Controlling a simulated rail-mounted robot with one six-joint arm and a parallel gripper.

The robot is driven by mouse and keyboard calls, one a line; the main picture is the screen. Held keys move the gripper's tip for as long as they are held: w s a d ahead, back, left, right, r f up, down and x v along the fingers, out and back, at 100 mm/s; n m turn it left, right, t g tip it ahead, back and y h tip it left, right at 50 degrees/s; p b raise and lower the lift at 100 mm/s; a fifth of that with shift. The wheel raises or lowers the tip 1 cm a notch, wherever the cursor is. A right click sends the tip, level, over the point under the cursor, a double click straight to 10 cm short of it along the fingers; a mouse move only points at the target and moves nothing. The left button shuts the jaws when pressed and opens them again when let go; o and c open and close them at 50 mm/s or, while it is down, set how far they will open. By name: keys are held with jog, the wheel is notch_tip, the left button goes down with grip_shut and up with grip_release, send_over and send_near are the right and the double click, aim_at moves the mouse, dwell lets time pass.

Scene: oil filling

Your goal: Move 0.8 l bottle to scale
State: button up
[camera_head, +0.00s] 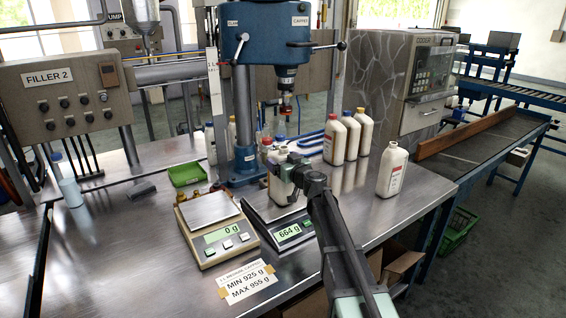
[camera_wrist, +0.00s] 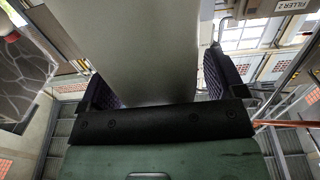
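A white bottle (camera_head: 281,188) stands at the right scale (camera_head: 262,230), mostly hidden behind my gripper (camera_head: 300,174). That scale's display reads 664 g. In the wrist view the bottle's pale body (camera_wrist: 150,50) fills the space between the two dark fingers of my gripper (camera_wrist: 162,88). A thin bright gap shows beside the right finger, so I cannot tell whether the fingers press on it. The left scale (camera_head: 210,208) is empty and reads 0 g.
A white bottle (camera_head: 391,170) stands alone to the right, with red, blue and yellow capped bottles (camera_head: 335,140) behind. A blue capping machine (camera_head: 243,130) rises behind the scales. A green bin (camera_head: 189,174) and a blue-capped bottle (camera_head: 69,185) are left. A limits label (camera_head: 247,285) lies in front.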

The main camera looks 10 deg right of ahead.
jog(key=shift+r+p, duration=0.3)
jog(key=shift+p, duration=0.05)
jog(key=v, duration=1.2)
jog(key=shift+f, duration=0.15)
